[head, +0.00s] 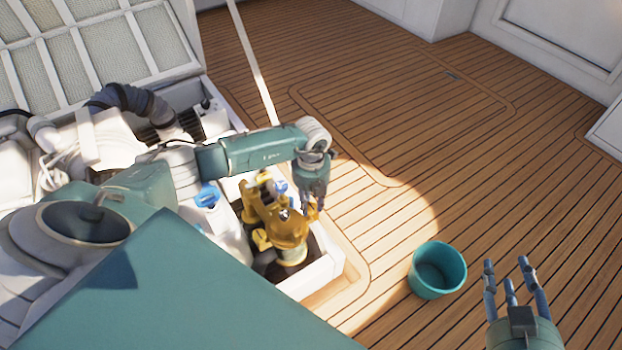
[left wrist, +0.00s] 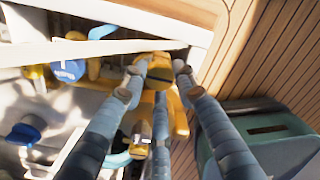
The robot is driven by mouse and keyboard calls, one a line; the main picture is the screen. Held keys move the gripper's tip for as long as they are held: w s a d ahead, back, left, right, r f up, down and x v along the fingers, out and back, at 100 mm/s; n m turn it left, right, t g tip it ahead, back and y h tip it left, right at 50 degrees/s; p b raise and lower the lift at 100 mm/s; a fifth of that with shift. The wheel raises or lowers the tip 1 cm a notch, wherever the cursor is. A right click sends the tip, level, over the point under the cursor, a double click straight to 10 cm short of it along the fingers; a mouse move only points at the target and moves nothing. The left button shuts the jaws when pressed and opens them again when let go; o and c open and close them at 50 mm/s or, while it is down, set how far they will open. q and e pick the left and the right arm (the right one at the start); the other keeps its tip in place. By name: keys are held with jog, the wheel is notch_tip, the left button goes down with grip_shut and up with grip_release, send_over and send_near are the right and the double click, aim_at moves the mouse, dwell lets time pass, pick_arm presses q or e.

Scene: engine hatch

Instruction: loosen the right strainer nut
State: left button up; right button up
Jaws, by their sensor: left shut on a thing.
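The brass-yellow strainer assembly (head: 288,230) sits in the open engine hatch in the head view. My left gripper (head: 312,205) reaches down at its right side. In the left wrist view a yellow nut-like part (left wrist: 158,72) lies between the fingertips of the left gripper (left wrist: 157,82), which is shut on it. The fingers hide part of the nut, and its thread cannot be made out. My right gripper (head: 513,275) is open and empty over the deck at the lower right, fingers spread and pointing up in the picture.
A teal bucket (head: 437,270) stands on the planked deck (head: 400,130), right of the hatch. Blue-topped parts (head: 207,195), hoses (head: 135,98) and the hatch's white rim (head: 322,272) surround the strainer. The raised hatch lid (head: 95,45) stands at the back left. The deck behind the bucket is clear.

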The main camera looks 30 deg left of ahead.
aim_at(311, 206)
pick_arm(q)
jog(key=o, duration=1.2)
jog(key=shift+c, duration=0.2)
jog(key=shift+r, duration=4.05)
